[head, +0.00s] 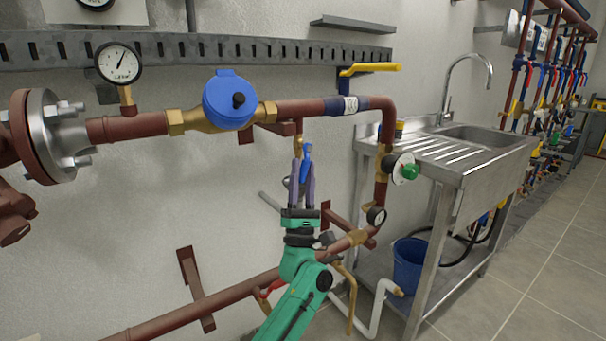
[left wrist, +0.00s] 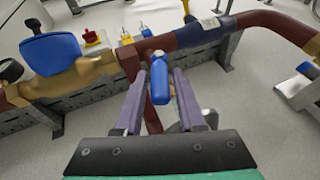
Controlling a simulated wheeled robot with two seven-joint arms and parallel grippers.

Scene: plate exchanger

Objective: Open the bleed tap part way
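The bleed tap's blue lever (head: 307,152) hangs below the brown-red pipe, beside a small brass stem (head: 298,144). In the left wrist view the blue lever (left wrist: 159,82) points down toward the palm. My left gripper (head: 302,170) comes up from below, with its purple fingers at the lever. In the left wrist view the fingers stand apart on either side of the lever, with gaps showing between it and them. The fingers partly hide the lever's lower end in the head view. My right gripper is out of view.
A blue round-capped valve (head: 230,99) and a pressure gauge (head: 119,65) sit left along the pipe. A yellow lever (head: 370,68) stands above it. A green knob (head: 409,171) and steel sink (head: 470,140) are to the right. A lower pipe (head: 215,303) runs behind my arm.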

